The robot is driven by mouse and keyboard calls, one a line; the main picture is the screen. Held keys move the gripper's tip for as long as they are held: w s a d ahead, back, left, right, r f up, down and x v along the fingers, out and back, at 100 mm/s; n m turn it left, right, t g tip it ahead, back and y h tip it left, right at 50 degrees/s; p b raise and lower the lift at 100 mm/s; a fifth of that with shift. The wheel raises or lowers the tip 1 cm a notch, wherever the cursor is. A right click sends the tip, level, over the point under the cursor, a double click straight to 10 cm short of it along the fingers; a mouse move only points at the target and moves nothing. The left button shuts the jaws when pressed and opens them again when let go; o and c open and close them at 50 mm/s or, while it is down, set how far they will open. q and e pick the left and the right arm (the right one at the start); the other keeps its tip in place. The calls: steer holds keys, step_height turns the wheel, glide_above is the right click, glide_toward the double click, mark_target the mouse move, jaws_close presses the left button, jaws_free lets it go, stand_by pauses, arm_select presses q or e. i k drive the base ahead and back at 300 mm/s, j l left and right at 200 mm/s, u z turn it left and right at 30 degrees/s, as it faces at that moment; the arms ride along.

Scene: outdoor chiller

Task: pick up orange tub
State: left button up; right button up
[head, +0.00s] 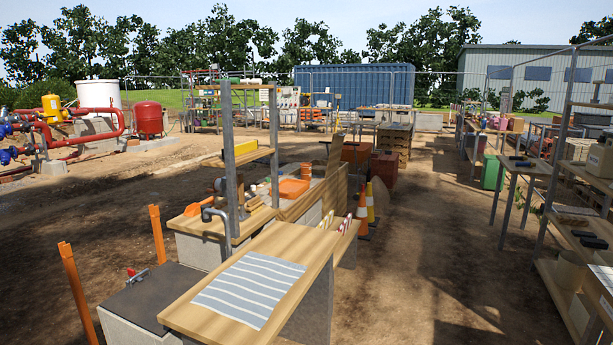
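An orange tub (293,188) sits in a long open-topped chest or bin (322,193) at the middle of the head view, behind the near wooden counter. Other small pale items lie beside it, too small to make out. Neither of my grippers shows in the head view.
A wooden counter with a striped cloth (250,287) stands in front, with a post-and-shelf frame (231,160) behind it. Orange-and-white cones (363,212) stand right of the chest. Open dirt ground (420,250) lies to the right, before shelving (570,210). Orange posts (78,292) stand at left.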

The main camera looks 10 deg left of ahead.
mark_target(305, 167)
steer(key=i+l+z, duration=0.1)
steer(key=i+z, duration=0.35)
steer(key=i, duration=4.6)
